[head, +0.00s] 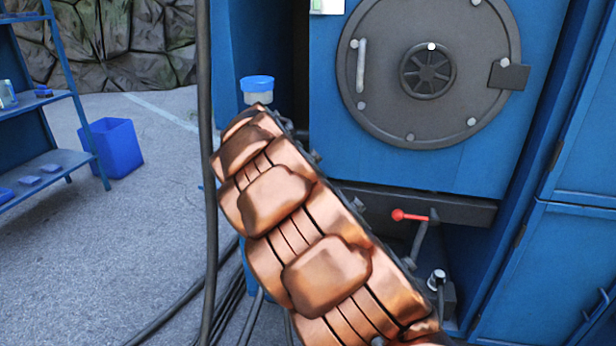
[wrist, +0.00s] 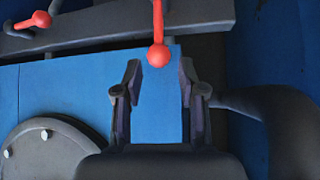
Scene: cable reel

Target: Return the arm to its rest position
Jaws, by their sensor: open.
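My gripper (wrist: 160,75) shows in the wrist view with its two dark fingers spread apart and nothing held between them. A lever with a red ball knob (wrist: 158,56) hangs from the top of that view, in line with the gap between the fingertips. I cannot tell how far the knob is from the fingers. My copper-coloured arm crosses the middle of the head view and leans up to the left. The gripper itself is hidden in the head view.
A second red-knobbed lever (head: 400,215) sticks out from the dark bar under the round grey hatch (head: 430,75) of the blue cabinet. A black cable (head: 205,150) hangs left of my arm. A blue bin (head: 112,147) and blue shelves (head: 45,165) stand at left.

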